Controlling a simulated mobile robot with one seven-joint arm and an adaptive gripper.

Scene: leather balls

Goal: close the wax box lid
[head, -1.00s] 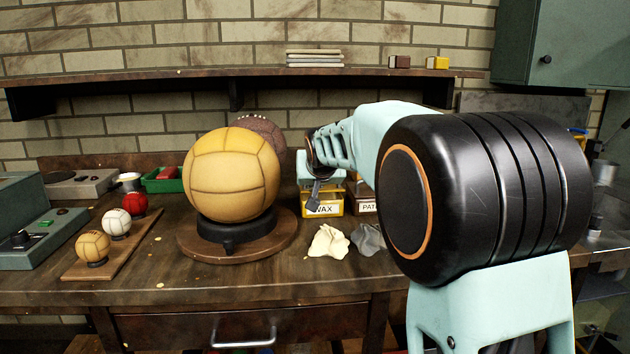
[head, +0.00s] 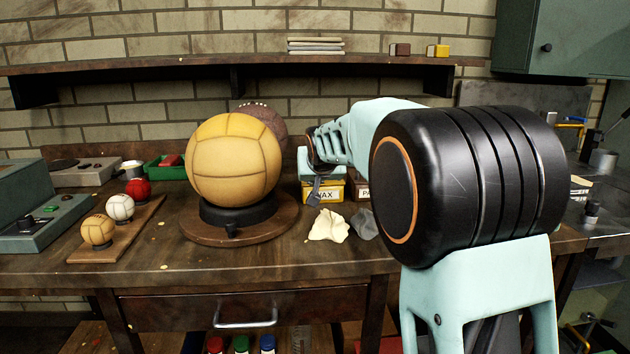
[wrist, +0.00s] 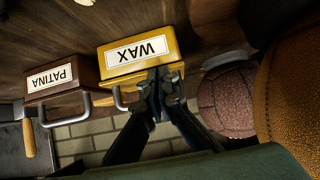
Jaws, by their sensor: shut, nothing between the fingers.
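The yellow wax box (head: 338,190), with a white WAX label, stands at the back of the bench. In the wrist view the wax box (wrist: 172,49) is upside down, with a grey metal handle at its edge. My gripper (wrist: 158,76) is shut and empty, its dark fingertips at the box's top edge beside the label; contact cannot be told. In the head view my gripper (head: 314,192) hangs in front of the box's left part and hides some of the label. The lid cannot be clearly made out apart from the box.
A brown PATINA box (wrist: 57,77) stands beside the wax box. A cream cloth (head: 328,226) and a grey cloth (head: 364,225) lie in front. A large yellow ball (head: 233,158) on a stand is to the left, with a brown ball (head: 263,115) behind it.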

